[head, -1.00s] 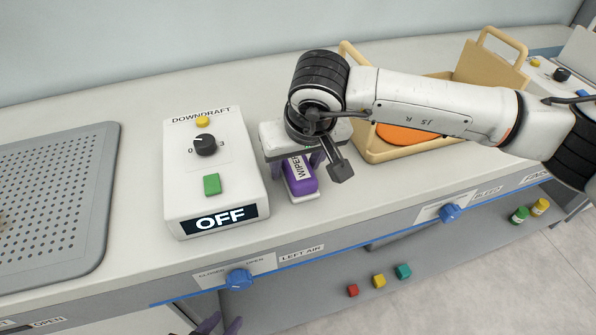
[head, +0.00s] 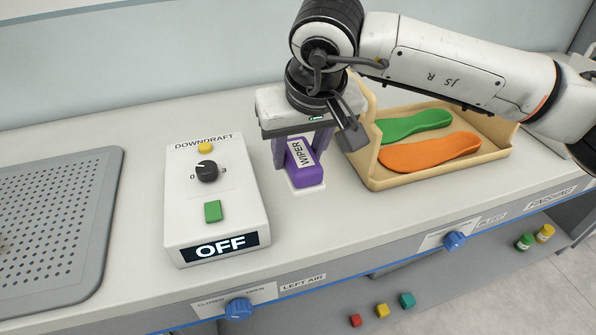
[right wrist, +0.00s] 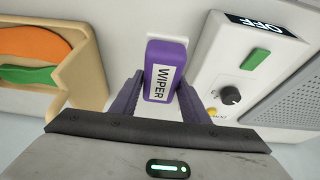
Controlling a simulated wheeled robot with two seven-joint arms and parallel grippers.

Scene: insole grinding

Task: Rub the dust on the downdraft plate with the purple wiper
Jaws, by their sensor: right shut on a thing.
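The purple wiper (head: 306,172), with a white "WIPER" label, stands on or just above a white pad (head: 309,190) on the bench. I cannot tell whether it touches the pad. My right gripper (head: 303,160) comes down over it and is shut on it, one finger on each side. The right wrist view shows the wiper (right wrist: 165,70) between the purple fingers of my right gripper (right wrist: 162,92). The grey perforated downdraft plate (head: 62,215) is at the left, cut off by the picture edge. Dust is barely visible there. My left gripper is out of view.
The white downdraft box (head: 239,180), reading OFF, stands between wiper and plate. A beige tray (head: 440,172) with green (head: 413,125) and orange (head: 430,152) insoles is at the right. Blue knobs (head: 239,308) line the bench front. The strip in front of the wiper is clear.

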